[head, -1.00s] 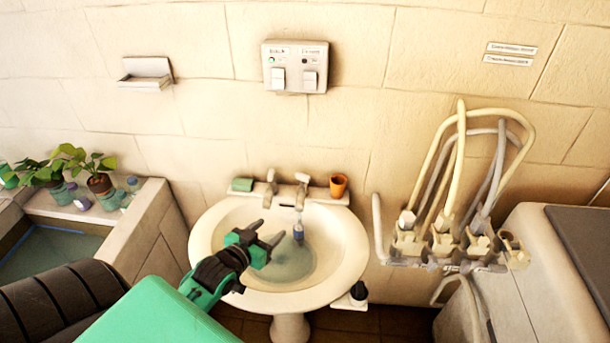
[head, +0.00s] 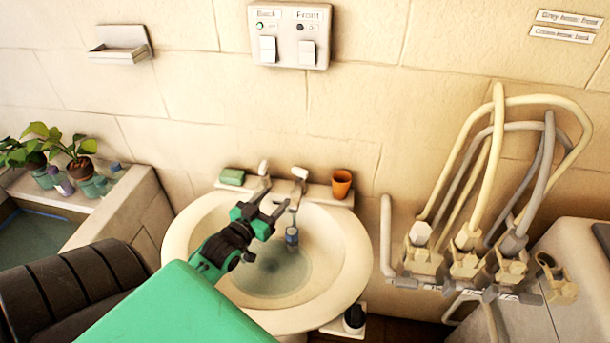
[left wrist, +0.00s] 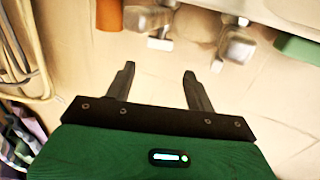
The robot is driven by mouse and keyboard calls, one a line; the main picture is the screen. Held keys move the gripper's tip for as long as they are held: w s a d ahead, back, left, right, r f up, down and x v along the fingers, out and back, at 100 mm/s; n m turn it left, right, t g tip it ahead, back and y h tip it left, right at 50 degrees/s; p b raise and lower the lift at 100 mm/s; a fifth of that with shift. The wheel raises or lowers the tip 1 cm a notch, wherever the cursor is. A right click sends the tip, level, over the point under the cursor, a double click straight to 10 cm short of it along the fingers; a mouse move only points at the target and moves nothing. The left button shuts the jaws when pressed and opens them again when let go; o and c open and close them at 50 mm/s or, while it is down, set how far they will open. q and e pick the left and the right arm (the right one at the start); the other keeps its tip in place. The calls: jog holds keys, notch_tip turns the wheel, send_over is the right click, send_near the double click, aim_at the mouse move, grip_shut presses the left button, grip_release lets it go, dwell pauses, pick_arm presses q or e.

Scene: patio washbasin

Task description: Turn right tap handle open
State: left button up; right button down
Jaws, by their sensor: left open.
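Two metal taps stand on the back rim of the white basin (head: 180,245). The right tap (head: 299,175) is beside the orange cup; the left tap (head: 263,170) is near the soap. In the left wrist view, which is turned over, the right tap (left wrist: 150,18) and left tap (left wrist: 237,45) lie beyond the fingers. My left gripper (head: 274,200) is open and empty over the basin, in front of the taps and apart from them as far as I can tell; its fingers also show in the left wrist view (left wrist: 158,72). My right gripper is out of view.
An orange cup (head: 341,184) and green soap (head: 232,177) flank the taps. A small blue item (head: 292,236) hangs below the right tap. A switch panel (head: 290,36) is on the wall. Hoses on a pale manifold (head: 465,262) stand at right; potted plants (head: 80,165) at left.

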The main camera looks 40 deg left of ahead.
aim_at(298, 173)
pick_arm(q)
jog(key=w+p, duration=0.1)
jog(key=w, duration=0.3)
jog(key=w+p, duration=0.1)
jog(key=w, duration=0.4)
jog(key=w+a+p, duration=0.1)
jog(key=w, duration=0.3)
jog(key=shift+w, duration=0.2)
jog(key=c, duration=0.7)
jog(key=shift+r+p, duration=0.1)
jog(key=shift+p, duration=0.3)
